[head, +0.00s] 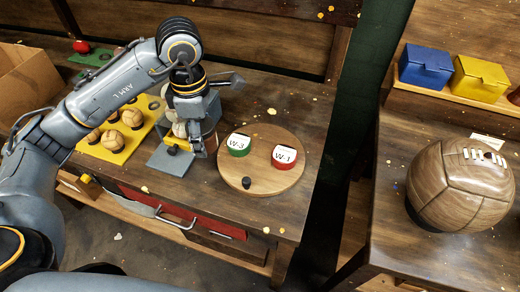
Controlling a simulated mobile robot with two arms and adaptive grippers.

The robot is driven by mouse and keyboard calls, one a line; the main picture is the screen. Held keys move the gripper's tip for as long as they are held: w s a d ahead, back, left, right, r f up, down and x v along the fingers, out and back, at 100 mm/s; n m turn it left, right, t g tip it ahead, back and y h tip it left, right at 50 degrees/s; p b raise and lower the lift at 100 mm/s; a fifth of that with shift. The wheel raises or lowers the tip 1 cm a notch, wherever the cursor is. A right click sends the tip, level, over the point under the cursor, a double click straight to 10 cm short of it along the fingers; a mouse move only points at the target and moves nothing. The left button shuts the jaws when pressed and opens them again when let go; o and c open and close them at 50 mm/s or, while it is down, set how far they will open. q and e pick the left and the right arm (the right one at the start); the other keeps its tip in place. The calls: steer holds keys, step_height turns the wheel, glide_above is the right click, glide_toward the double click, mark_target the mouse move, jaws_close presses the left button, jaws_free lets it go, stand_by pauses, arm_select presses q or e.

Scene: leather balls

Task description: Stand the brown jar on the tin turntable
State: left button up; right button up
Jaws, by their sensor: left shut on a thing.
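The tin turntable (262,182) is a round wooden disc on the bench. A green tin (239,145) and a red tin (284,157), both labelled W-3, stand on it towards the back, and a small dark knob (246,183) is near its front edge. My left gripper (196,138) points down just left of the turntable, over a blue-grey stand. It is shut on a brown thing (211,144), apparently the brown jar, which is mostly hidden by the fingers. I cannot tell whether the jar touches the stand. My right gripper is out of view.
A yellow tray (112,153) with several leather balls lies left of the blue-grey stand (170,161). A red drawer (185,212) is below the bench edge. A large leather ball (460,186) sits on the right bench, with blue (425,66) and yellow (478,79) boxes behind.

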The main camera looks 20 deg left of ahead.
arm_select(q)
steer(key=w+d+f+p, duration=0.2)
steer(key=w+d+p, duration=0.1)
steer(key=d, duration=0.3)
glide_above(256, 167)
steer(key=f, duration=0.3)
steer(key=a+f, duration=0.1)
steer(key=f, duration=0.1)
steer(key=shift+s+f+p, duration=0.2)
steer(key=shift+f+p, duration=0.1)
steer(key=shift+p, duration=0.1)
steer(key=shift+d+f, duration=0.15)
steer(key=shift+f, duration=0.05)
steer(key=f, duration=0.1)
steer(key=f+p, duration=0.2)
steer(key=shift+w+d+f, duration=0.3)
steer(key=shift+d+f, duration=0.1)
steer(key=shift+f, duration=0.15)
steer(key=shift+f, duration=0.1)
steer(key=o, duration=1.3)
steer(key=shift+o, duration=0.2)
